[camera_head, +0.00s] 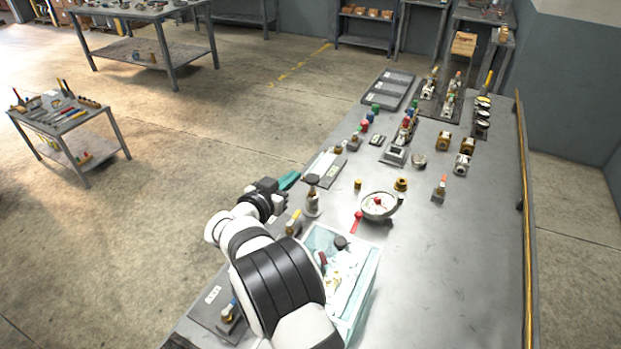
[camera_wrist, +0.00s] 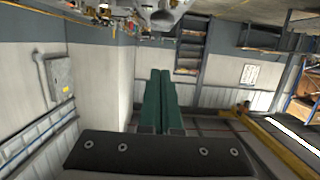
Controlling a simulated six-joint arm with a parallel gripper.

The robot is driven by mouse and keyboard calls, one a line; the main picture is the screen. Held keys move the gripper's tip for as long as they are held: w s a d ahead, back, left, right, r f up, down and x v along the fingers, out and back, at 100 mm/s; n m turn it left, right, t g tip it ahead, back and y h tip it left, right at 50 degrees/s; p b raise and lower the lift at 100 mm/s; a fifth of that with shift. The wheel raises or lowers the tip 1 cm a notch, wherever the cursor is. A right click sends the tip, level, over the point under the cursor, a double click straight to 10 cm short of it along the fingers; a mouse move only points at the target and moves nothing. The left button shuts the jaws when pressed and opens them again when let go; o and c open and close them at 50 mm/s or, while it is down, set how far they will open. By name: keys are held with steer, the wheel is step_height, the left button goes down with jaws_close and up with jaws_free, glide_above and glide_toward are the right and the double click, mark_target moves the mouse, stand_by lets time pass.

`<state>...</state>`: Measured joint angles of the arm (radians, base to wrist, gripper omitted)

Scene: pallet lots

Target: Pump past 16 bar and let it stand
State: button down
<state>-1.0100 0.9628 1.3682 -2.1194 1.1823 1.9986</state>
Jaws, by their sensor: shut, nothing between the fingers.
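A round white dial gauge (camera_head: 378,204) with a red centre stands on the grey bench top. A red lever or handle (camera_head: 356,222) sticks out at its lower left. A clear box with pale blue walls (camera_head: 361,292) is in front of it, holding dark, red and yellowish parts; I cannot tell whether it belongs to the pump. A fitting with a dark round top (camera_head: 312,196) stands left of the gauge. My gripper (camera_head: 289,180) is at the bench's left edge, apart from the gauge. Its green fingers (camera_wrist: 160,78) are shut together and empty. The gauge reading is too small to tell.
Valves, fittings and grey trays (camera_head: 389,88) fill the far part of the bench (camera_head: 440,270). The bench's right front is clear. A tool cart (camera_head: 100,122) stands apart at left.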

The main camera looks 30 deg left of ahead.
glide_above(312, 180)
steer(key=f+v, duration=0.1)
steer(key=v, duration=0.1)
steer(key=f, duration=0.5)
steer(key=shift+a+f, duration=0.15)
steer(key=shift+a, duration=0.1)
